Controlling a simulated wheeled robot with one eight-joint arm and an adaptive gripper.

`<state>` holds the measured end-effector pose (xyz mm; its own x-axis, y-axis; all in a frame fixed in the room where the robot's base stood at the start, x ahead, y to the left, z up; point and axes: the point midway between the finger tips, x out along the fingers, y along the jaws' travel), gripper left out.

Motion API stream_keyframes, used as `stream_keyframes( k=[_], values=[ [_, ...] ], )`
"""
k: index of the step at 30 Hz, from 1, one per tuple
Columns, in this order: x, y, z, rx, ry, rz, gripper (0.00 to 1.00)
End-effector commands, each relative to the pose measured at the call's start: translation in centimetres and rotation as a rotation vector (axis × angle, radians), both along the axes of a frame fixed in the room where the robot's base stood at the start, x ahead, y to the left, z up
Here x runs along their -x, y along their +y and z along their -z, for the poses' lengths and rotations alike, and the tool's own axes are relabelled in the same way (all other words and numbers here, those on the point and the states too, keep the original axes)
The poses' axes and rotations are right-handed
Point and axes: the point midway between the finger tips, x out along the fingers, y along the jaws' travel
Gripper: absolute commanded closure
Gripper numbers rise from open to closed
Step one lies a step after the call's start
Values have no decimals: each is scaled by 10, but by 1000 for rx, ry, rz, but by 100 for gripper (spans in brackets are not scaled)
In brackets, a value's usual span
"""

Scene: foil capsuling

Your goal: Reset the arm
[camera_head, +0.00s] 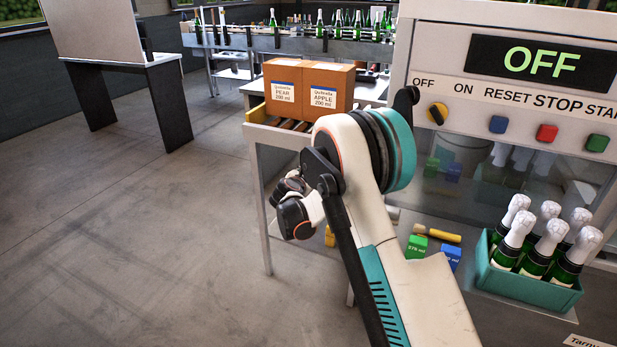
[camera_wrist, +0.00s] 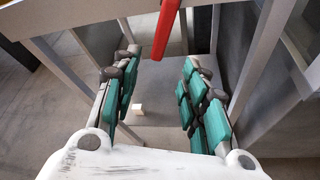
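My arm rises through the middle of the head camera view, white with teal panels, and bends at a large rounded joint in front of the machine. Its end folds down to the left of that joint, and the fingers cannot be made out there. In the wrist view my gripper (camera_wrist: 163,88) is open, its two teal-padded fingers wide apart with nothing between them. Beyond the fingers are a grey floor or shelf surface and metal frame legs.
A machine panel (camera_head: 480,93) reads OFF. A teal crate (camera_head: 525,284) holds several foil-topped bottles. Two cartons (camera_head: 310,88) sit on a roller table behind my arm. Small green (camera_head: 417,246) and blue boxes (camera_head: 451,257) lie near the crate. A red bar (camera_wrist: 167,28) hangs into the wrist view.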

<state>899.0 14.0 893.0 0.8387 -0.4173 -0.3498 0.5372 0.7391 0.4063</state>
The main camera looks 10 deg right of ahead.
Motion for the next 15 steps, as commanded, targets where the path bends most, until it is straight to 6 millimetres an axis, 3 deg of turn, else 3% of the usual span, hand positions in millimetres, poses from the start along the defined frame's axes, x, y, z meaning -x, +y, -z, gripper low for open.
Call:
stream_keyframes(
  k=[7, 15],
  values=[
    [6, -4, -14, -49, -7, 20, 60],
    [55, -22, -80, -347, -53, 153, 60]
  ],
)
